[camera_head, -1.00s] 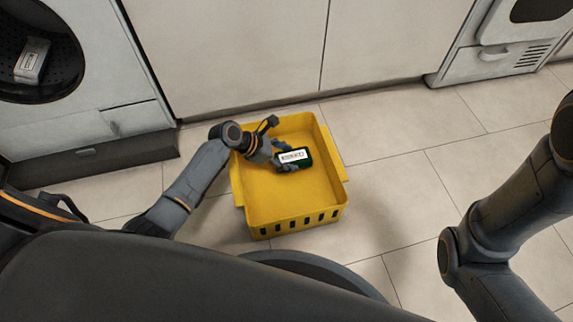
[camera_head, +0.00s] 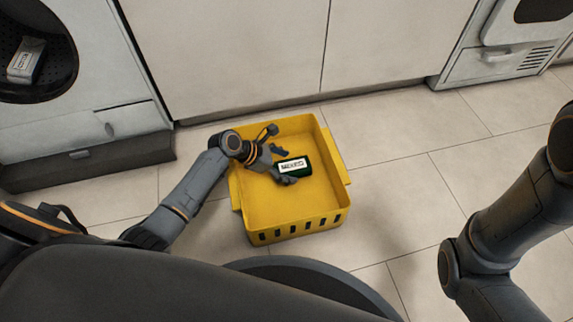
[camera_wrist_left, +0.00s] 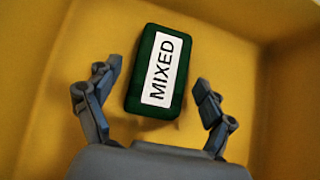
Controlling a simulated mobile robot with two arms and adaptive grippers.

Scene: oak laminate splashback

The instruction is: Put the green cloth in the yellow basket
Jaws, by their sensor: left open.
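The green cloth (camera_head: 294,167) is a dark green, block-like bundle with a white label. It is inside the yellow basket (camera_head: 292,225), over its floor. In the left wrist view the cloth (camera_wrist_left: 148,62) shows the word MIXED, and the basket's yellow wall (camera_wrist_left: 290,90) is beside it. My left gripper (camera_head: 282,165) is inside the basket, with its fingers spread. In the left wrist view the gripper (camera_wrist_left: 158,77) has one finger on each side of the cloth, with gaps between. My right gripper is out of view; only the right arm's links show.
A front-loading machine (camera_head: 110,85) at the left holds a pale labelled item (camera_head: 26,60) in its drum. Pale cabinet fronts (camera_head: 230,50) stand behind the basket. Another appliance (camera_head: 495,60) is at the back right. Tiled floor (camera_head: 400,165) right of the basket is clear.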

